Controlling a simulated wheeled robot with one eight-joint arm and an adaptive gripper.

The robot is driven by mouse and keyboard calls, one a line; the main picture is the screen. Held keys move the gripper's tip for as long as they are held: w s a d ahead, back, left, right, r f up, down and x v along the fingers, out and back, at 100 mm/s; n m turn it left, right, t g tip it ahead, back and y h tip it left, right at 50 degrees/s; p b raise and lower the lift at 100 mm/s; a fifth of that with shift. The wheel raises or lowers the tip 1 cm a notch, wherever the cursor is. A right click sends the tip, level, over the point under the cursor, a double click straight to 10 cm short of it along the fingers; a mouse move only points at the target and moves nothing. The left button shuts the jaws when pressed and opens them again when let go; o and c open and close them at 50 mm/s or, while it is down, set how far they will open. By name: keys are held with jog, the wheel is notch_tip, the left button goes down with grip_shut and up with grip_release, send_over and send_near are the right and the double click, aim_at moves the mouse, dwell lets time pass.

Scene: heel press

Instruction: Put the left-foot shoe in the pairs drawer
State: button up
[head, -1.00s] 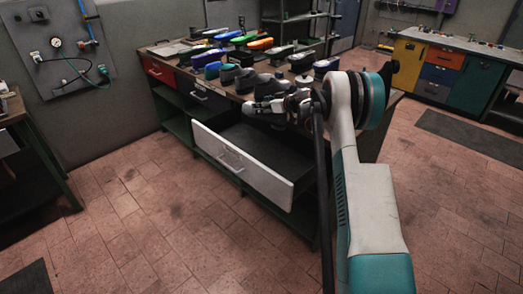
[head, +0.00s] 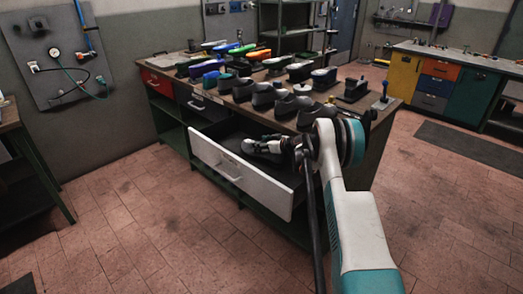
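A white-fronted drawer (head: 243,174) stands pulled out from the workbench. Its inside is dark, and no label on it can be read. My gripper (head: 250,147) is low over the drawer's opening, behind the white front, pointing left. It is too small to see whether its fingers are open or shut or hold anything. Several dark grey shoes stand in a row along the bench's front edge, among them one at the left (head: 243,89) and one nearer my arm (head: 287,106). I cannot tell which is the left-foot shoe.
The workbench top (head: 352,104) also carries several coloured shoes or lasts, such as a blue one (head: 211,79). A red drawer (head: 158,82) and a dark grey drawer (head: 203,104) are shut. Open floor (head: 150,220) lies in front.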

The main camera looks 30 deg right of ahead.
notch_tip(320, 180, down, 2)
jog(key=shift+f, duration=0.1)
jog(key=o, duration=1.3)
jog(key=shift+o, duration=0.2)
jog(key=shift+r, duration=0.2)
notch_tip(320, 180, up, 4)
jog(key=p, duration=0.3)
send_over(276, 161)
jog(key=w+d, duration=0.1)
jog(key=d, duration=0.1)
jog(key=shift+w+d+r, duration=0.15)
jog(key=shift+d+r, duration=0.05)
